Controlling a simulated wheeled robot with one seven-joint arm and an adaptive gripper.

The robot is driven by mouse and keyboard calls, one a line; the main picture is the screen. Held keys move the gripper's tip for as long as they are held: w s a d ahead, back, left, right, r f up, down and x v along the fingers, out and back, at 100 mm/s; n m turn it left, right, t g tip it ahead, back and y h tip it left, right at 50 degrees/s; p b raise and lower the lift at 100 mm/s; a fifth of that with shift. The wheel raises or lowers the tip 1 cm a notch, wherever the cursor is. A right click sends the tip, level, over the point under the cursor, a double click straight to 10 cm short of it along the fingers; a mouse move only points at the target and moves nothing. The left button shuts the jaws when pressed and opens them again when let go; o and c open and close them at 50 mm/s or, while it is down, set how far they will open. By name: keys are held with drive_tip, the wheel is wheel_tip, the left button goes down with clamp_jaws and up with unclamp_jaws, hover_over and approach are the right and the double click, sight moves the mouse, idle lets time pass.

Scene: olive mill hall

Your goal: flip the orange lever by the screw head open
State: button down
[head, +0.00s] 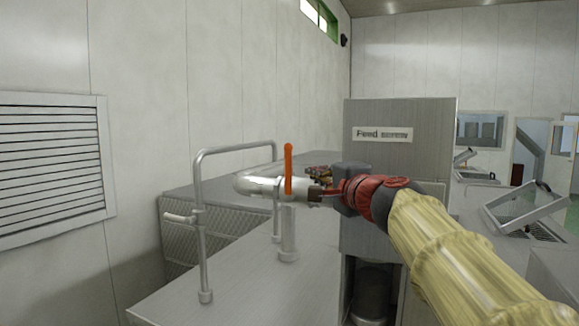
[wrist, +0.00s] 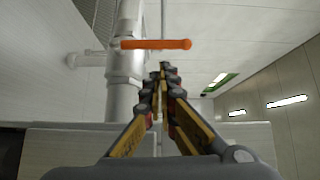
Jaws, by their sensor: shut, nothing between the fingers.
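The orange lever (head: 288,168) stands upright on the silver pipe (head: 258,186) in the head view. In the wrist view the orange lever (wrist: 155,44) lies across the picture, with one end at the pipe (wrist: 124,85) and its rounded end to the right. My gripper (head: 318,185) is just right of the lever in the head view, beside the pipe. In the wrist view my gripper (wrist: 163,70) is shut and empty, with its fingertips close below the lever in the picture. I cannot tell whether they touch it.
A grey cabinet labelled "Feed screw" (head: 400,150) stands behind my arm. A tubular rail (head: 201,240) rises left of the pipe from the flat metal top (head: 240,290). A louvred vent (head: 50,165) is on the left wall. Machines with tilted clear lids (head: 525,203) stand at right.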

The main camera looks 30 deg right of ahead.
sight(288, 173)
drive_tip(key=w+d+p, duration=0.2)
drive_tip(key=w, duration=0.7)
drive_tip(key=shift+w+d+m, duration=0.15)
drive_tip(key=shift+w+m, duration=0.2)
drive_tip(key=shift+m, duration=0.05)
drive_tip(key=shift+d+r+p, duration=0.15)
drive_tip(key=shift+r+p, duration=0.05)
drive_tip(key=shift+p, duration=0.2)
